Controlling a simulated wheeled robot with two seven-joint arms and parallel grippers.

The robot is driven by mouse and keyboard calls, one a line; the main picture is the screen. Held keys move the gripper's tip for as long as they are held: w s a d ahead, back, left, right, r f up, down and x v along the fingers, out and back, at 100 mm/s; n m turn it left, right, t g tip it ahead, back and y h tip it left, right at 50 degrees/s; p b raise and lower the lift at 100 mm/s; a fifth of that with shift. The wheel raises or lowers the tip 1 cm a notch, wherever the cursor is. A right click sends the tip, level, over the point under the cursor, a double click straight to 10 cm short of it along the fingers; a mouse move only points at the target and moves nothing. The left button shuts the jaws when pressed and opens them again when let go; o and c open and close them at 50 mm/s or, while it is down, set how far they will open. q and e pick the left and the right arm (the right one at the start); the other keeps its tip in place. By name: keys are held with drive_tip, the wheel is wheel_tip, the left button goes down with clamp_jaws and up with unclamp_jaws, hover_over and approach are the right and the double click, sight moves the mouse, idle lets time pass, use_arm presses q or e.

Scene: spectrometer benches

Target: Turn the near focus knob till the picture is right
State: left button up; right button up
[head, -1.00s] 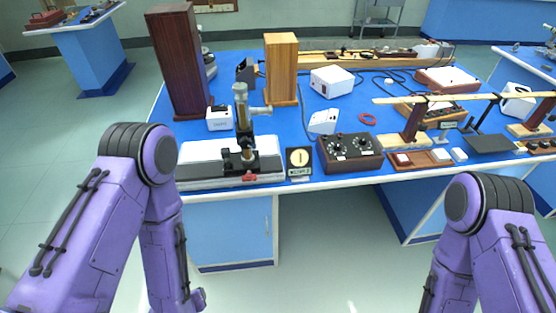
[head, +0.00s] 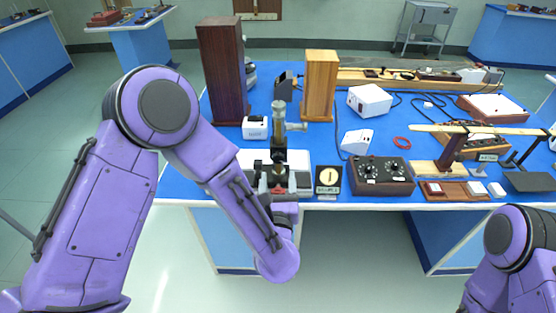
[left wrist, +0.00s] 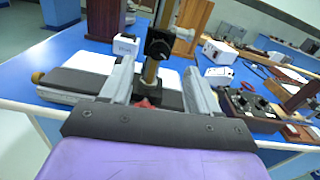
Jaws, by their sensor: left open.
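The microscope (head: 278,114), with a brass tube on a black stand, stands upright on a pale base at the front of the blue bench. In the left wrist view a round black knob (left wrist: 158,46) on its stand faces me. My left gripper (head: 279,184) is at the front of the stand. In the left wrist view its two grey fingers (left wrist: 158,78) are apart, one either side of the stand's lower part; I cannot tell whether they touch it. My right gripper is out of view.
A dark wooden box (head: 221,70) and a lighter wooden block (head: 320,85) stand behind the microscope. A black-topped control box (head: 382,172) with dials is to the right. A white switch box (head: 255,128) is close on the left. The floor before the bench is clear.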

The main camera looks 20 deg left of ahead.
sight(278, 160)
use_arm(q)
drive_tip(key=p+x, duration=0.1)
drive_tip(key=x, duration=0.5)
drive_tip(key=shift+w+a+p, duration=0.1)
drive_tip(key=shift+w+p, duration=0.05)
drive_tip(key=shift+p, duration=0.25)
drive_tip(key=shift+f, duration=0.1)
drive_tip(key=c, duration=1)
drive_tip(key=shift+f+m+b, duration=0.2)
drive_tip(key=shift+m+b, duration=0.55)
drive_tip(key=shift+m, duration=0.05)
drive_tip(key=shift+c, duration=0.2)
drive_tip(key=shift+r+m, duration=0.2)
drive_tip(key=shift+m, duration=0.5)
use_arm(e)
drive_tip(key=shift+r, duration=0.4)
use_arm(q)
drive_tip(key=o, duration=1)
drive_tip(key=shift+o, duration=0.2)
